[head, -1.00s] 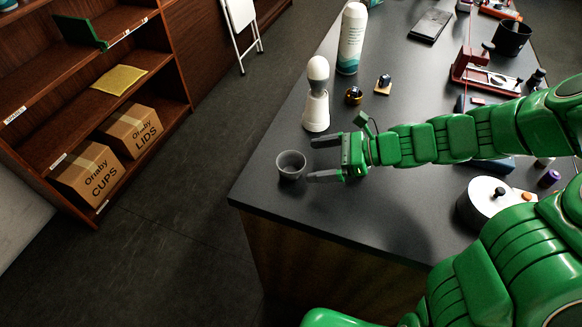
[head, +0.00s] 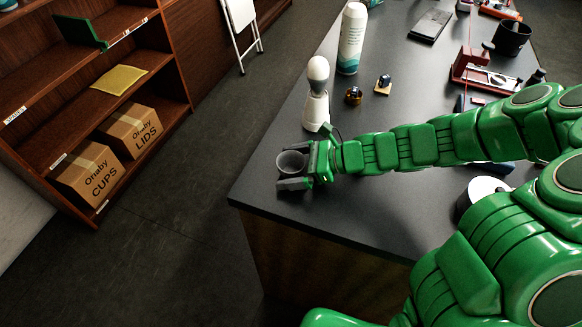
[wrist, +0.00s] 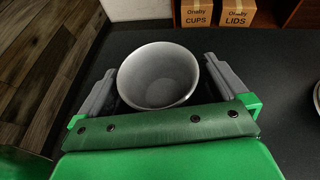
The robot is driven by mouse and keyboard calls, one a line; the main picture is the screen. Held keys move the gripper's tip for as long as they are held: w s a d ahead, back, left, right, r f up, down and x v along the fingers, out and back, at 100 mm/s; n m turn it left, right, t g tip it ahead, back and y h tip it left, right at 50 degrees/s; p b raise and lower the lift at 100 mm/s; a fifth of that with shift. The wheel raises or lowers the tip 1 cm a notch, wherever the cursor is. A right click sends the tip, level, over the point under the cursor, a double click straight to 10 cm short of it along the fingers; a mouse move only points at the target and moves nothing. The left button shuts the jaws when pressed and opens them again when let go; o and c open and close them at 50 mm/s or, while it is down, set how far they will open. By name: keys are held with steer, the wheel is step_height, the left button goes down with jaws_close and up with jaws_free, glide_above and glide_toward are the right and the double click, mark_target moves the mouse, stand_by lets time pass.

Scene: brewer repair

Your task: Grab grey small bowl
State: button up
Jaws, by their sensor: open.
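The grey small bowl (head: 291,163) stands upright on the dark counter near its left corner. In the wrist view the empty-looking bowl (wrist: 158,75) fills the space between the two fingers. My gripper (head: 291,168) is open, with one finger on each side of the bowl. In the wrist view my gripper (wrist: 160,85) shows a narrow gap at the left finger and the right finger close to the rim. I cannot tell whether either finger touches it.
A tall white bottle (head: 352,40) stands farther back. The counter's left edge (head: 262,150) is close to the bowl. Boxes (head: 88,172) sit on the shelf across the floor.

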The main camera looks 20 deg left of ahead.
steer(key=c, duration=1.1)
